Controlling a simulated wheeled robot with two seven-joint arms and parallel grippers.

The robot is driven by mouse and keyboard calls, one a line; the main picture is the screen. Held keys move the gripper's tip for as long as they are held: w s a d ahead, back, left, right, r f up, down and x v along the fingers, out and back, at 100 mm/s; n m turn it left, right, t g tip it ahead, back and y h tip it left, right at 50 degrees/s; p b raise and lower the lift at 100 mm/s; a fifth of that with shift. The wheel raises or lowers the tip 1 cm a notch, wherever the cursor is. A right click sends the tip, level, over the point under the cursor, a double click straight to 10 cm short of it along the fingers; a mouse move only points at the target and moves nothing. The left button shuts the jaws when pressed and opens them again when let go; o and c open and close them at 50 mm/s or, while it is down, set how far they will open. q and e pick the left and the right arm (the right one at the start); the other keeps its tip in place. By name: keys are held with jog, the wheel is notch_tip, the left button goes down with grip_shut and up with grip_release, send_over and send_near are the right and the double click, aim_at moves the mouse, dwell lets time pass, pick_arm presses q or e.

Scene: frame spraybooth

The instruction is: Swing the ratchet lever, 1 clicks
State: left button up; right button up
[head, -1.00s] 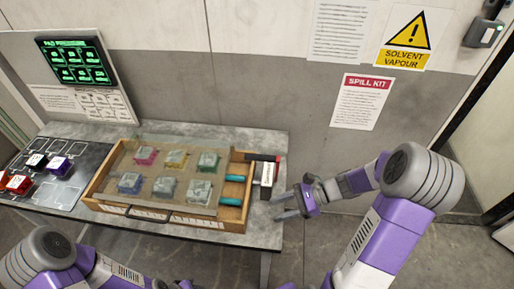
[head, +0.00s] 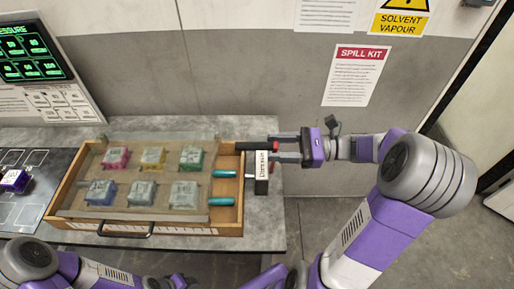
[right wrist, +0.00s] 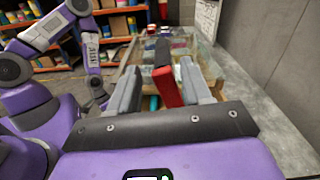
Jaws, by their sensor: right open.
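The ratchet lever (head: 257,147) is a dark bar with a red end, at the right end of a wooden frame box on the table. A white labelled block (head: 262,172) sits below it. My right gripper (head: 279,148) is open at the lever's red end, its fingers pointing left. In the right wrist view the red and black lever (right wrist: 166,78) stands between the two open grey fingers (right wrist: 160,85); I cannot tell whether either finger touches it. My left arm is low at the left of the head view, and its fingers are not clear.
The wooden box (head: 130,229) holds several coloured pads under a clear sheet, with teal cylinders (head: 225,173) at its right. A dark mat (head: 30,212) lies left of it. A screen (head: 33,50) stands behind. The table's right end is bare, close to the wall.

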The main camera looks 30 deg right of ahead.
aim_at(257, 147)
jog(key=x, duration=0.5)
jog(key=shift+a+b, duration=0.2)
jog(key=shift+b, duration=0.1)
grip_shut()
jog(key=shift+w, duration=0.1)
